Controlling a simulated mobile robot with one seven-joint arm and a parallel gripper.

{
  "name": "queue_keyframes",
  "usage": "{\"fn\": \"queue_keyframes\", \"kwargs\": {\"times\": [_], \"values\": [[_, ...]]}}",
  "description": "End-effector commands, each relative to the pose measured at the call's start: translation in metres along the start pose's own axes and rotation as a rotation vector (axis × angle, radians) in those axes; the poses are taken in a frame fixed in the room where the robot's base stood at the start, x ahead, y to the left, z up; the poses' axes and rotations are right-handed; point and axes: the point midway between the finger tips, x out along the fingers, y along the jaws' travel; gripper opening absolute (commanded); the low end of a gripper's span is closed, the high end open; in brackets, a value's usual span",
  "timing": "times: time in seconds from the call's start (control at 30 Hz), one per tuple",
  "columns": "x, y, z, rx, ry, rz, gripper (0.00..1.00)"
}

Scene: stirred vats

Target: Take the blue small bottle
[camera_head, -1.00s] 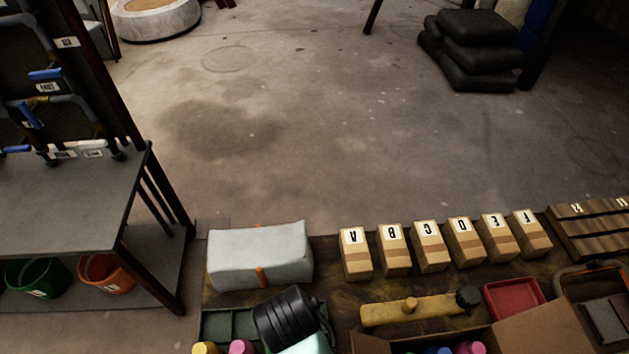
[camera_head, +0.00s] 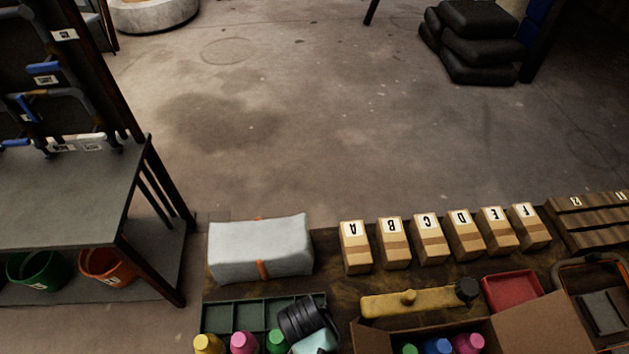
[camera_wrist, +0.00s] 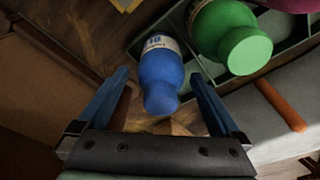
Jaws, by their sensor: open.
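The blue small bottle (camera_wrist: 161,72) has a white label and shows in the wrist view, between the fingers of my gripper (camera_wrist: 160,80) in the picture. My gripper is open, and I cannot tell how far below the fingertips the bottle is. In the head view my wrist (camera_head: 305,320) is over the tray's right end, and I cannot make out this bottle there.
A larger green bottle (camera_wrist: 228,38) is close on the right in the wrist view. The head view shows a cardboard box (camera_head: 540,330) holding green, blue (camera_head: 437,346) and pink bottles. A wrapped grey bundle (camera_head: 255,247) and several lettered cartons (camera_head: 427,245) line the far edge.

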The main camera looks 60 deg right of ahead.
Motion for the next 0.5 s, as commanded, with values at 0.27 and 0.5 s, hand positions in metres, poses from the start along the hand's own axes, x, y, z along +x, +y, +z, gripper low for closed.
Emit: {"fn": "queue_keyframes", "kwargs": {"times": [0.27, 0.5], "values": [[-0.0001, -0.0003, -0.0001, 0.000, 0.000, -0.001, 0.84], [-0.0002, -0.0003, 0.0000, 0.000, 0.000, -0.001, 0.41]]}}
